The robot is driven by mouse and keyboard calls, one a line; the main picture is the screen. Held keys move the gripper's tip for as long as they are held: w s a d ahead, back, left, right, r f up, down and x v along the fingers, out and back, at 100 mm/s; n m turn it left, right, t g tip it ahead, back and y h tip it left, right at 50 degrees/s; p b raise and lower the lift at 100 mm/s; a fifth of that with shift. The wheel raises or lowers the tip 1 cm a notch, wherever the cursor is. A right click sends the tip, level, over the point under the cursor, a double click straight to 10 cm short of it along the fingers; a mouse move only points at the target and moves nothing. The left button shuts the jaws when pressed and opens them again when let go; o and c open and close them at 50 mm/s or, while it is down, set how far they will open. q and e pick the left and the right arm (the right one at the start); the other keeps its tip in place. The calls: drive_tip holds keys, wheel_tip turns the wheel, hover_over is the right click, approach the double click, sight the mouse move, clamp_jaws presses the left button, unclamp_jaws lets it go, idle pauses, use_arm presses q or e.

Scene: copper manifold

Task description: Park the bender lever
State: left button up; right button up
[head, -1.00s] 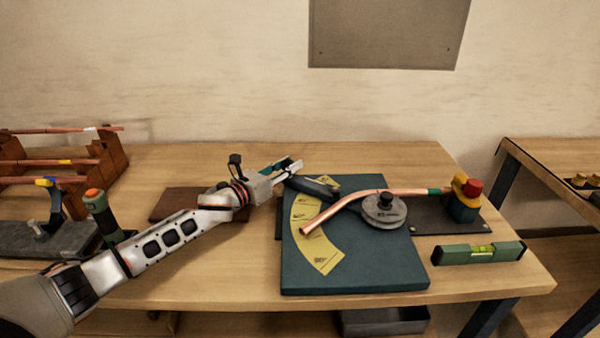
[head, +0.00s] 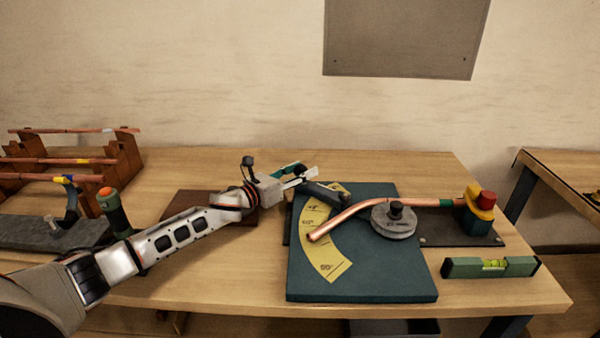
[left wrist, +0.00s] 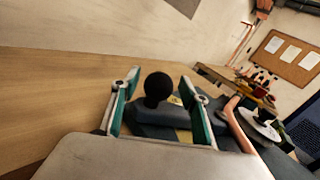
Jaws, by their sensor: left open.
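The bender lever (head: 326,193) is a dark bar lying across the back left of the blue-green bender board (head: 365,275), near the top of the yellow angle scale (head: 325,245). My left gripper (head: 300,173) is open at the lever's left end. In the left wrist view the lever's black ball knob (left wrist: 158,87) shows between the two spread green-lined fingers (left wrist: 156,100), with no visible contact. A bent copper tube (head: 355,209) runs from over the scale past the grey round former (head: 394,221) to the clamp. My right gripper is out of view.
A yellow-and-red clamp (head: 480,207) stands right of the board, with a green spirit level (head: 490,267) in front of it. A wooden rack with copper tubes (head: 75,160) and a green-handled tool (head: 115,215) are at left. The bench's back strip is clear.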

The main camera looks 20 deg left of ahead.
use_arm(q)
drive_tip(key=v, duration=1.2)
